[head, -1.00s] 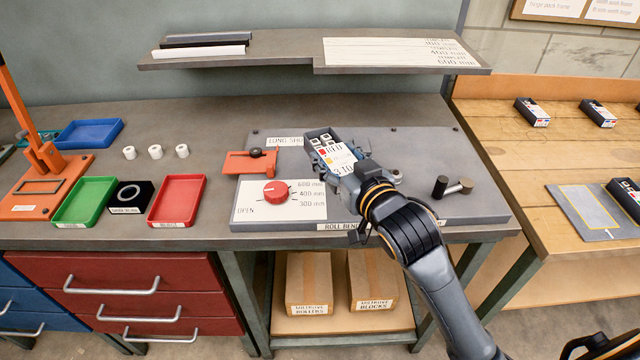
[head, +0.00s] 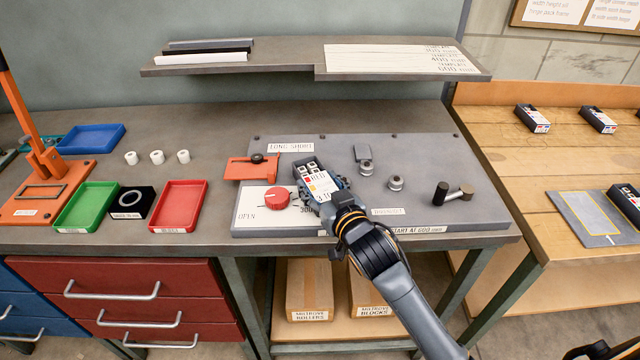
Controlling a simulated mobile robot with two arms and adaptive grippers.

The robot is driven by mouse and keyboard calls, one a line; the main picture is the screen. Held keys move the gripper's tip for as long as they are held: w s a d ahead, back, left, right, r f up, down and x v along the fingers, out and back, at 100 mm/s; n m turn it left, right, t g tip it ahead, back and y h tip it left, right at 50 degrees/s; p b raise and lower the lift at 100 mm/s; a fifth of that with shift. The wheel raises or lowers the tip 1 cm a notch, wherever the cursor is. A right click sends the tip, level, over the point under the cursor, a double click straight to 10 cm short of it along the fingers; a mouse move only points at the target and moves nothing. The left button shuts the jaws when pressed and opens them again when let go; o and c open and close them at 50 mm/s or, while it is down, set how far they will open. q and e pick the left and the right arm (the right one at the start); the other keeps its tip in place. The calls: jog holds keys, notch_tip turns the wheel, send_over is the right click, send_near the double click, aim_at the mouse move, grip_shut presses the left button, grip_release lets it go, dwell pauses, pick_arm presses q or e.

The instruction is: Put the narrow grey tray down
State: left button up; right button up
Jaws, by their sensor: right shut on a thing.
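My right gripper (head: 330,196) is shut on a narrow grey tray (head: 301,162). The tray has dark walls, white blocks inside and a white label with coloured marks and print at its near end. The gripper's body hides part of the tray's near end. The tray is over the grey roll bender plate (head: 420,160), right of the red knob (head: 277,198). I cannot tell whether it touches the plate.
On the plate stand an orange slide (head: 250,170), metal rollers (head: 395,183) and a dark-ended handle (head: 440,193). Left are a red tray (head: 180,204), green tray (head: 86,207), blue tray (head: 92,138) and several white rollers. A shelf (head: 290,66) hangs behind. Bench space behind the white rollers is clear.

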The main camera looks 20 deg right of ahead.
jog(key=shift+f, duration=0.1)
jog(key=o, duration=1.3)
